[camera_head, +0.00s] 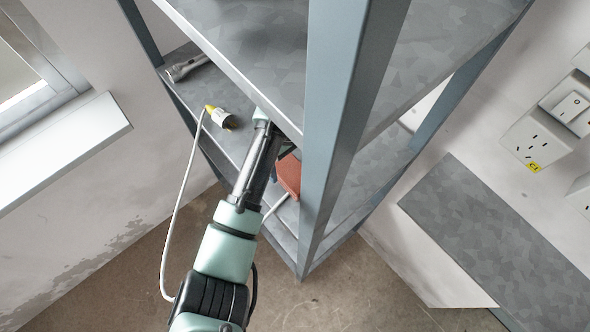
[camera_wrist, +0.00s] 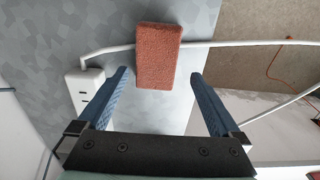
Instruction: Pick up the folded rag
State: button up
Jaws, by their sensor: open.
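The folded rag (camera_wrist: 158,50) is a reddish-brown, rough-textured rectangular pad on a grey shelf board (camera_wrist: 110,30). In the wrist view it lies ahead, between the lines of my gripper's two blue fingers. My gripper (camera_wrist: 159,74) is open and empty. The fingers stand apart on either side of the rag's near end, and I cannot tell how far above it they are. In the head view the rag (camera_head: 289,175) shows partly, beside my arm and behind a shelf post; my gripper is mostly hidden there by the upper board.
A white cable (camera_wrist: 220,44) runs across the board by the rag to a white socket box (camera_wrist: 84,90). A blue-grey post (camera_head: 345,110) and upper board (camera_head: 265,50) crowd my arm. A torch (camera_head: 187,68) and yellow-white plug (camera_head: 222,120) lie on a shelf at left.

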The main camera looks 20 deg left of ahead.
aim_at(293, 173)
jog(key=f, duration=0.2)
jog(key=f+p, duration=0.1)
jog(key=f, duration=0.1)
jog(key=shift+d+f, duration=0.1)
jog(key=shift+d, duration=0.25)
jog(key=c, duration=1.2)
jog(key=shift+r, duration=0.25)
jog(key=shift+r, duration=0.2)
jog(key=shift+s+a+r+b, duration=0.1)
jog(key=shift+s+r+b, duration=0.1)
jog(key=shift+r+b, duration=0.35)
jog(key=shift+s+a+r+b, duration=0.15)
jog(key=shift+r+b, duration=0.2)
jog(key=shift+r, duration=0.35)
jog(key=s+a, duration=0.9)
jog(key=s, duration=0.5)
jog(key=shift+s+a, duration=0.15)
jog(key=shift+a, duration=0.05)
jog(key=shift+r, duration=0.1)
